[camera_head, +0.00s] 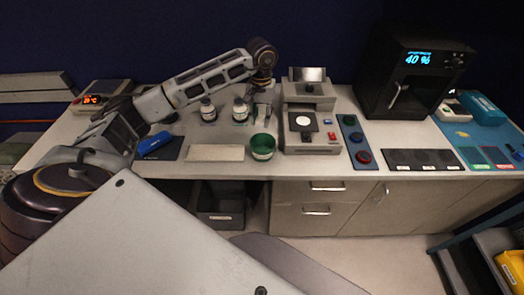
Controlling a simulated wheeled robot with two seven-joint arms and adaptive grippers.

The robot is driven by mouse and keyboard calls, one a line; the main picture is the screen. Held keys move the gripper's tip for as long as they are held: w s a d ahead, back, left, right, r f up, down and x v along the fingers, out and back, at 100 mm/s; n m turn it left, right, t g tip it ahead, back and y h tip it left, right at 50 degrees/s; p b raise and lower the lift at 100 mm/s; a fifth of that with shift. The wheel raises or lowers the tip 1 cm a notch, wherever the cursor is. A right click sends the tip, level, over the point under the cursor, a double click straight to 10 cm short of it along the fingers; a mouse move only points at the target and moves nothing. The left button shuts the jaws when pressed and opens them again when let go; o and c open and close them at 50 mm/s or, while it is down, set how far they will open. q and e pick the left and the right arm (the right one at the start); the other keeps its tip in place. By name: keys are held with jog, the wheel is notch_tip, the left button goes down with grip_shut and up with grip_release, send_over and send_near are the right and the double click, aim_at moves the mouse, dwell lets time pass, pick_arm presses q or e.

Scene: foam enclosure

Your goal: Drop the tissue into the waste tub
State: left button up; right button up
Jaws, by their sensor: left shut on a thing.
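My left gripper (262,108) points down over the back middle of the counter, just behind and above a small round green tub (263,147). The gripper is shut. A pale bit shows at its fingertips, which looks like the tissue but is too small to make out clearly. The green tub stands upright and open-topped near the counter's front edge. No label shows on it, so I cannot tell for sure that it is the waste tub. My right gripper is not in view.
A grey instrument (310,118) stands close to the tub's right. A pale flat plate (215,152) lies left of the tub. A dark bin (220,205) sits under the counter.

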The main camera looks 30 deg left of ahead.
pick_arm(q)
jog(key=shift+f+b, duration=0.45)
jog(key=shift+f, duration=1)
jog(key=o, duration=1.1)
jog(key=shift+o, duration=0.2)
jog(key=shift+r, duration=0.15)
jog(key=shift+r, duration=5.85)
